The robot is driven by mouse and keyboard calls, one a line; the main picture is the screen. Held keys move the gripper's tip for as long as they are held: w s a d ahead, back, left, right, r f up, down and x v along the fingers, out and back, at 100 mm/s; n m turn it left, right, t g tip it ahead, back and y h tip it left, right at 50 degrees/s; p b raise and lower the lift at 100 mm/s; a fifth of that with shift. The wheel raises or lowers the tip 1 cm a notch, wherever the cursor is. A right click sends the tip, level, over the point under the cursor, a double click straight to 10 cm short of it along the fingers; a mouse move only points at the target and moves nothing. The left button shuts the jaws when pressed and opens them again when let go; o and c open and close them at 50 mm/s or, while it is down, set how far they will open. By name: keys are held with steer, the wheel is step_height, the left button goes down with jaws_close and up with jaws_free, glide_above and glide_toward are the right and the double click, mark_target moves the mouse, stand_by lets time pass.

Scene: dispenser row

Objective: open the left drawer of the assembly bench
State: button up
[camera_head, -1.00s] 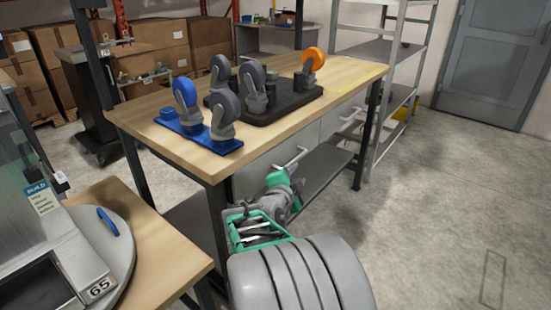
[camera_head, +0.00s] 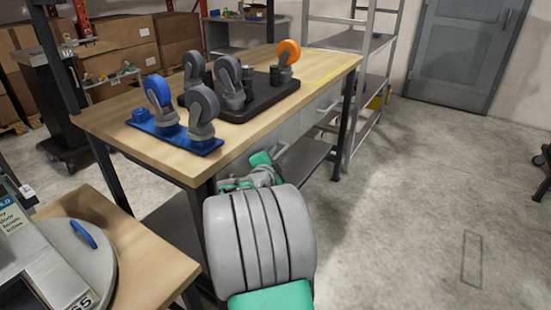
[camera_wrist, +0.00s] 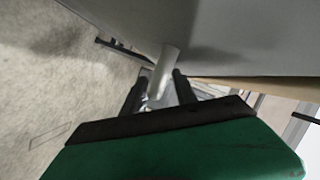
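The assembly bench (camera_head: 300,88) has a wooden top and grey drawer fronts under it. The left drawer (camera_head: 240,165) is mostly hidden by my arm in the head view; it appears shut. Its pale bar handle (camera_head: 280,150) shows just beyond my gripper. In the wrist view the handle (camera_wrist: 166,68) stands out from the grey drawer front (camera_wrist: 230,40). My gripper (camera_wrist: 160,82) is open, with its dark fingers on either side of the handle. I cannot tell whether a finger touches it. In the head view the fingertips are hidden.
Blue (camera_head: 172,135) and black (camera_head: 240,100) caster fixtures stand on the bench top. The right drawer's handle (camera_head: 327,106) is farther along. A smaller table (camera_head: 140,250) stands at front left, a metal shelf rack (camera_head: 348,42) behind. The floor at right is mostly clear.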

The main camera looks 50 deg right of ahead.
steer(key=shift+c, duration=0.4)
jaws_close()
stand_by(0.9)
